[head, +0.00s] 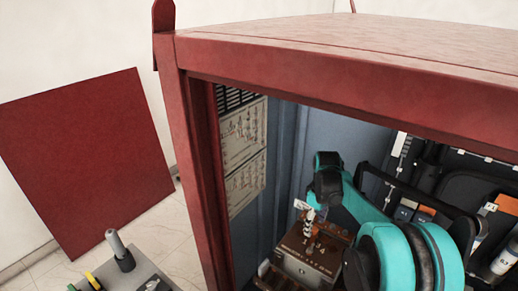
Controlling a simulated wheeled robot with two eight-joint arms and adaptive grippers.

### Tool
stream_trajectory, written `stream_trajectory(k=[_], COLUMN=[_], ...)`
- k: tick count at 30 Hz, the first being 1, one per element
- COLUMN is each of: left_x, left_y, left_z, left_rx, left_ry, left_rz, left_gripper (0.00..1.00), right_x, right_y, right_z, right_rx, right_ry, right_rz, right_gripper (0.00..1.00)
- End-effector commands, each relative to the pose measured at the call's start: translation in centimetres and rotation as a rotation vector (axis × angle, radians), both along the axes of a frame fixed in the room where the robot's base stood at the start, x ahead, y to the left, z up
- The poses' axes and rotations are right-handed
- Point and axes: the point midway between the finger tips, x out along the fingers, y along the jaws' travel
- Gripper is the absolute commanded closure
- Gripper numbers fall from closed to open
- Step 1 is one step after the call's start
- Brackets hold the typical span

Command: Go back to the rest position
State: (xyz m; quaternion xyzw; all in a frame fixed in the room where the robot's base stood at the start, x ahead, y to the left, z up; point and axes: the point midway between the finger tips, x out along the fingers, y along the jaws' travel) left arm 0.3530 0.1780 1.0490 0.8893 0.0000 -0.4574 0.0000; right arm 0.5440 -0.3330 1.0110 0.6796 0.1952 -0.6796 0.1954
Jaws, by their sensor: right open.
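My right arm, teal and black, reaches into the red cabinet (340,62) from the lower right. My right gripper (317,212) is at its far end, small and partly hidden by the wrist. It is open, close above a brown transformer box (308,264) with a small bushing (308,230) standing on its top. Whether the fingers touch the bushing cannot be told. My left gripper is out of view.
The cabinet's front post (205,180) and top beam border the opening around my arm. Black equipment cases (480,185) fill the cabinet's right side. Printed sheets (243,140) hang on its inner left wall. A grey tool stand (125,272) is at lower left, before a red panel (85,160).

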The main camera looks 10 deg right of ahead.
Motion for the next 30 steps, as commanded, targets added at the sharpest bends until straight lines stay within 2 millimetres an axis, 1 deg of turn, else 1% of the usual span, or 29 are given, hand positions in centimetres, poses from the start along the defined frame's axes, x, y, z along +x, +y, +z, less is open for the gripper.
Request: stream_trajectory(k=[2, 4, 7, 12, 15, 19, 21, 24, 27, 30], left_x=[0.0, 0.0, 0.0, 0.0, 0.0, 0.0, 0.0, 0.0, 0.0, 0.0], left_y=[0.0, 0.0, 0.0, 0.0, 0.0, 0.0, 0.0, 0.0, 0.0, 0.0], left_z=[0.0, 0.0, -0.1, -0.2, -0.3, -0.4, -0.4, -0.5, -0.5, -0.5], left_rx=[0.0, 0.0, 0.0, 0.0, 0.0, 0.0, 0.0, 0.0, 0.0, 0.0], left_ry=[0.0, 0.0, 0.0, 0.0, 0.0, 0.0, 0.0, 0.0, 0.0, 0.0], left_rz=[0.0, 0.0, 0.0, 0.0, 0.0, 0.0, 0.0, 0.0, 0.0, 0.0], left_gripper=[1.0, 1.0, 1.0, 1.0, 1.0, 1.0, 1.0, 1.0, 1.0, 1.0], right_x=[-0.2, -0.8, -2.3, -6.4, -9.1, -12.6, -14.4, -16.5, -17.9, -18.8], right_y=[0.3, 1.0, 2.9, 6.9, 9.1, 11.6, 12.7, 14.0, 14.8, 15.3], right_z=[0.3, 0.9, 2.5, 5.0, 5.7, 5.9, 5.5, 4.8, 4.0, 3.5], right_rx=[-0.002, -0.007, -0.017, -0.02, -0.007, 0.03, 0.056, 0.097, 0.135, 0.16], right_ry=[-0.007, -0.024, -0.078, -0.211, -0.292, -0.398, -0.45, -0.515, -0.561, -0.591], right_rz=[-0.006, -0.021, -0.066, -0.184, -0.256, -0.345, -0.393, -0.452, -0.497, -0.526], right_gripper=[0.38, 0.38, 0.38, 0.38, 0.38, 0.38, 0.38, 0.38, 0.38, 0.38])
